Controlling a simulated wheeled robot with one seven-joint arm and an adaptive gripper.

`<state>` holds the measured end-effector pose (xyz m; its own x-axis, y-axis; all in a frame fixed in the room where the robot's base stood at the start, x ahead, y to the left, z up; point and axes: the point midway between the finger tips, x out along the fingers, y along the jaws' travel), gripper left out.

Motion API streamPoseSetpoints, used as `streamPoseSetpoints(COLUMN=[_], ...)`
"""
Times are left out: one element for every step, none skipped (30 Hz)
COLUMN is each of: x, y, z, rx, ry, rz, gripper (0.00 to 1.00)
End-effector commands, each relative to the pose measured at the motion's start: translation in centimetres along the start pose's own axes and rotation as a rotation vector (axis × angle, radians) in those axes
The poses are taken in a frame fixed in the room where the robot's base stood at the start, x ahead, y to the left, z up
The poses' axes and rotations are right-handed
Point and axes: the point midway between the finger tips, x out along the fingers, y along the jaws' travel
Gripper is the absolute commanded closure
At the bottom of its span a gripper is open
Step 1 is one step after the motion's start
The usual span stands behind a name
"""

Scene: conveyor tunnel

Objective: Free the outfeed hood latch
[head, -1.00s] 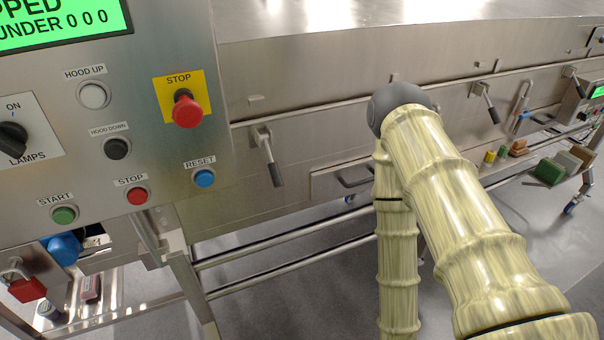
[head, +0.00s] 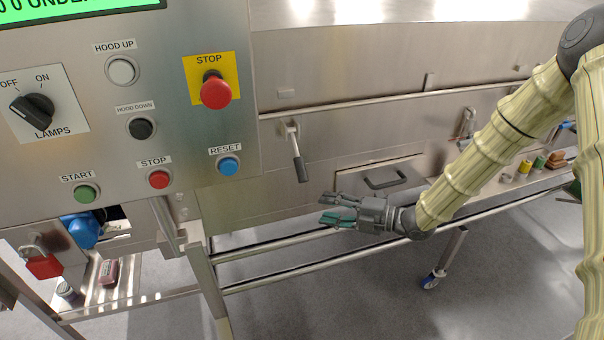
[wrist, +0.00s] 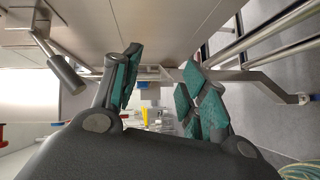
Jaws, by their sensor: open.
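A latch (head: 297,155) with a dark grip hangs from the hood's side, just right of the control panel. Its lever points down and slightly right. My gripper (head: 328,209) is open and empty, below and right of this latch and apart from it. Its fingers point left in the head view. In the wrist view the latch (wrist: 65,70) shows at the upper left, outside the open teal-padded fingers (wrist: 162,88). I cannot tell from a label which latch is the outfeed one.
A control panel (head: 190,125) with buttons stands at the left. A drawer-like front with a handle (head: 385,180) is behind my gripper. Rails (head: 290,272) run below. A red padlock (head: 44,266) hangs at the lower left. Small coloured blocks (head: 540,162) sit at the right.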

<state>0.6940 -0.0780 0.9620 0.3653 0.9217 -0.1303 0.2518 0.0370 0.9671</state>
Motion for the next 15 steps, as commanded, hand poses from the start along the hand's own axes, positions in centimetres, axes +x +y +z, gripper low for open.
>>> streamPoseSetpoints(x=[-0.3,-0.5,-0.8,-1.1,-1.4,-1.9,-2.2,-2.5,-2.9,-3.2,-3.5,-3.8,-4.0,-4.1,-4.2], y=[2.2,3.5,4.9,6.0,6.9,8.0,8.7,9.3,10.1,10.6,11.0,11.4,11.7,11.9,12.1], z=[0.3,0.2,0.0,-0.1,-0.2,-0.4,-0.5,-0.6,-0.8,-0.9,-1.0,-1.1,-1.1,-1.2,-1.3], rx=[-0.129,-0.210,-0.315,-0.391,-0.462,-0.552,-0.614,-0.670,-0.738,-0.782,-0.821,-0.864,-0.890,-0.912,-0.933], ry=[0.048,0.080,0.121,0.149,0.177,0.210,0.232,0.253,0.278,0.294,0.309,0.325,0.335,0.344,0.351], rz=[0.034,0.054,0.078,0.097,0.112,0.135,0.149,0.162,0.179,0.189,0.198,0.209,0.216,0.221,0.226], gripper=[0.57,0.57,0.57,0.57,0.57,0.57,0.57,0.57,0.57,0.57,0.57,0.57,0.57,0.57,0.57])
